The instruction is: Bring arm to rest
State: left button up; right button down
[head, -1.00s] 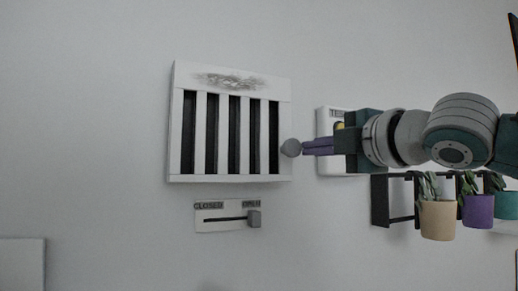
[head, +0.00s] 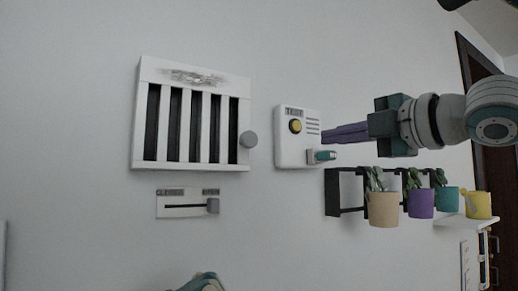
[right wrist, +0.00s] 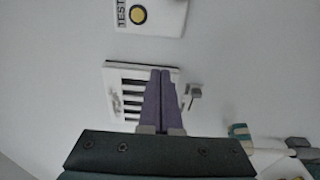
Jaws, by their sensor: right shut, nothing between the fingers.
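My right gripper (head: 324,136) shows in the head view with its purple fingers together and empty. It points left, in front of the wall and overlapping the right edge of the white TEST box (head: 284,150). In the right wrist view the shut fingers (right wrist: 161,74) overlap the vent (right wrist: 112,88), with the TEST box (right wrist: 165,20) above. My left gripper is not in view.
A black wall rack (head: 331,195) holds several potted plants, including a beige pot (head: 383,209) and a purple pot (head: 420,204), just below my right gripper. A yellow watering can (head: 479,205) stands on a white shelf (head: 468,229). The wall left of the vent is clear.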

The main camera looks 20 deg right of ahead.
jog(key=s+a+f+m+g+p, duration=0.35)
jog(key=a+f, duration=0.25)
jog(key=f, duration=0.3)
jog(key=s+a+f+m+g+p, duration=0.3)
jog(key=s+a+f+m, duration=0.15)
jog(key=a+f, duration=0.4)
jog(key=s+d+f+m+g+h+p, duration=0.1)
jog(key=s+f+m+g, duration=0.3)
jog(key=s, duration=0.7)
jog(key=s+d+f+m+g+h+p, duration=0.2)
jog(key=s+f+m, duration=0.4)
jog(key=s, duration=0.6)
jog(key=shift+d+m+g+h+p, duration=0.2)
jog(key=shift+m+g+h+p, duration=0.2)
jog(key=shift+g+p, duration=0.6)
